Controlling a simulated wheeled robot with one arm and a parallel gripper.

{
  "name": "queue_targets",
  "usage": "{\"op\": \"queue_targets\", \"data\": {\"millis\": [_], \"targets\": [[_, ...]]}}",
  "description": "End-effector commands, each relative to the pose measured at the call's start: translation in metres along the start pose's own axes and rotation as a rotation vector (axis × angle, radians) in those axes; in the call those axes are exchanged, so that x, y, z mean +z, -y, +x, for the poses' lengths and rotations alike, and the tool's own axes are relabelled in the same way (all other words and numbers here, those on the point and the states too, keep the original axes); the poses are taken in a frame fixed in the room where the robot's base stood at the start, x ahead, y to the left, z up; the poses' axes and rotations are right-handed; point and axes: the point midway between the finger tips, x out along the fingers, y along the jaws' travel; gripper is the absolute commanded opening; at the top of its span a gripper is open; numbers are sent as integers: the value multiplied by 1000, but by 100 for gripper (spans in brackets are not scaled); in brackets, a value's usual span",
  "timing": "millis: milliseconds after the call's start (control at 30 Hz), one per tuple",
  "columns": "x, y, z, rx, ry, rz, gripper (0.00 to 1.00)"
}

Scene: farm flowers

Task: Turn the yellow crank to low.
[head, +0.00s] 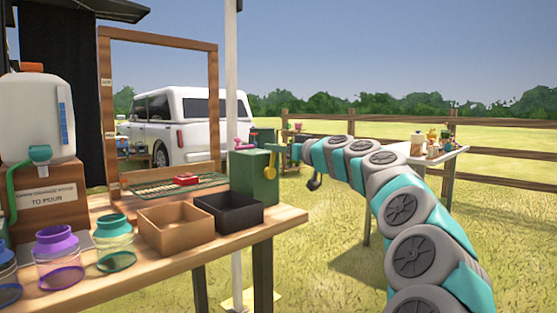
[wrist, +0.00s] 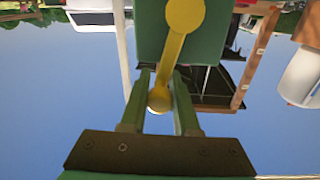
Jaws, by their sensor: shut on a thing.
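The yellow crank (head: 271,163) is on the side of a green box (head: 254,186) at the far right corner of the wooden table. In the wrist view, which is upside down, the crank's arm (wrist: 176,50) runs from a round hub at the top to a round knob between my fingers. My gripper (wrist: 160,84) is shut on the knob end of the crank. In the head view my gripper (head: 291,151) is at the crank's right side, and its fingers are small and partly hidden. No low mark is readable on the box.
On the wooden table (head: 262,228) stand a brown tray (head: 176,240), a black tray (head: 238,220), several jars, a drink dispenser (head: 38,115) and a wooden frame (head: 216,120). A red item (head: 186,178) lies on a green rack. A second table (head: 436,158) stands behind my arm.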

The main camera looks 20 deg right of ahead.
Motion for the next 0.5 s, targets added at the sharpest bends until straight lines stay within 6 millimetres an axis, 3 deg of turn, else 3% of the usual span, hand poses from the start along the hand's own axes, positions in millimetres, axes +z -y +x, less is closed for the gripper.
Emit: {"op": "queue_targets", "data": {"millis": [67,500], "targets": [[8,3,0,-1,-2,-40,0],[3,17,-1,-3,-12,-221,0]]}}
